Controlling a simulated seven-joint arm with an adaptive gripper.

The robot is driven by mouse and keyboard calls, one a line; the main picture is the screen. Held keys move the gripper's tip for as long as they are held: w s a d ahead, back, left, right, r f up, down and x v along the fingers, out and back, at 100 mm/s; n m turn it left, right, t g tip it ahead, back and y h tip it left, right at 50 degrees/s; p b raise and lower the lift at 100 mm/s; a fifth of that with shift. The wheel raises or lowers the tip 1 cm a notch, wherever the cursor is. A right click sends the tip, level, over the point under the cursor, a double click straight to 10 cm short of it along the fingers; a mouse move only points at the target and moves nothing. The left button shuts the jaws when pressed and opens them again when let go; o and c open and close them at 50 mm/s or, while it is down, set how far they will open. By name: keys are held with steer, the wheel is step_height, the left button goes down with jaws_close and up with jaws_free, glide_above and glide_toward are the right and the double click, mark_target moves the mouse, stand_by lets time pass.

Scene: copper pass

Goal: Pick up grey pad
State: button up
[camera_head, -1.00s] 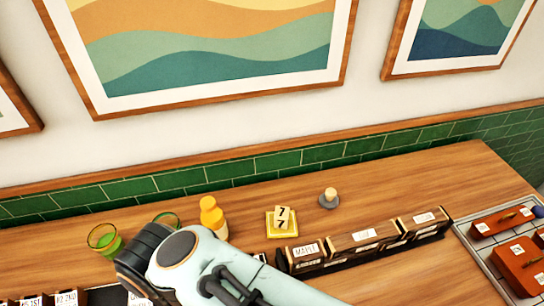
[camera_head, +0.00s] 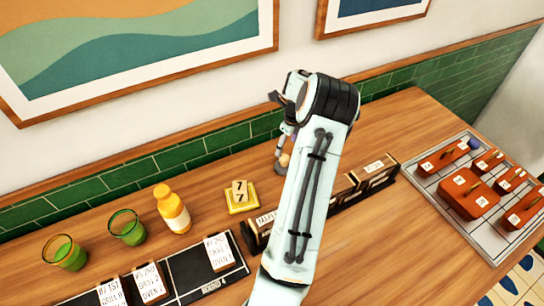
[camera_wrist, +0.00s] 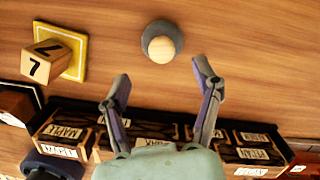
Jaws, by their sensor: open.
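The grey pad (camera_wrist: 154,41) is a round dark disc on the wooden counter, with a pale wooden knob-like piece (camera_wrist: 164,48) on it. In the head view, the pad (camera_head: 280,168) shows just left of my arm and is partly hidden. My gripper (camera_wrist: 160,74) is open and empty in the wrist view, its two fingers spread and pointing toward the pad. The pad lies beyond the fingertips, roughly centred between them, and is not gripped. In the head view the fingers are mostly hidden by my arm.
A yellow tile with a wooden 7 block (camera_head: 240,196) stands left of the pad. A dark rack of labelled boxes (camera_wrist: 150,132) runs in front. An orange bottle (camera_head: 173,209) and green glasses (camera_head: 127,227) are further left. A tray (camera_head: 418,182) with red-brown blocks is right.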

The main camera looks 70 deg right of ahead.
mark_target(285, 157)
steer(key=f, duration=0.6)
steer(key=shift+w+d+f, duration=0.2)
steer(key=shift+w+f, duration=0.05)
steer(key=shift+f, duration=0.15)
jaws_close()
